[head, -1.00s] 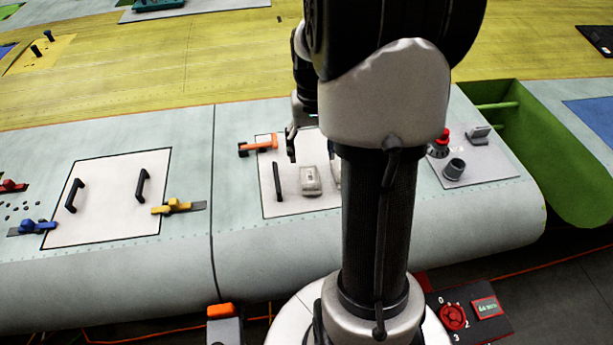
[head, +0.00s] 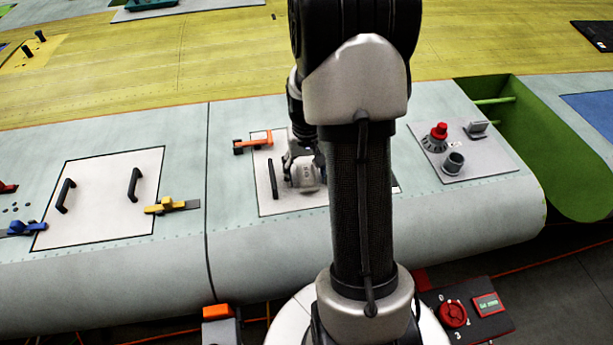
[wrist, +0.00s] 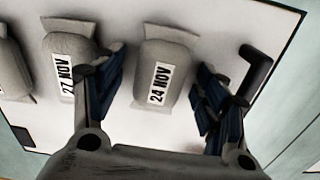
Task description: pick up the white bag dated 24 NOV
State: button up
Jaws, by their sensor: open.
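The white bag dated 24 NOV (wrist: 160,68) lies on a white panel, its label readable in the wrist view. My gripper (wrist: 163,95) is open, with one finger on each side of this bag; I cannot tell whether either finger touches it. In the head view the bag (head: 303,177) shows partly under my gripper (head: 303,166). A second bag, dated 27 NOV (wrist: 68,62), lies to its left in the wrist view, close to the left finger.
A third bag (wrist: 8,65) is cut off at the wrist view's left edge. A black handle (wrist: 254,72) stands close beyond the right finger. An orange clamp (head: 253,142) sits at the panel's corner. A grey plate (head: 490,165) with red and dark fittings lies to the right.

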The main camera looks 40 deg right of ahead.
jog(key=shift+c, duration=0.4)
jog(key=c, duration=1.1)
jog(key=shift+r, duration=0.1)
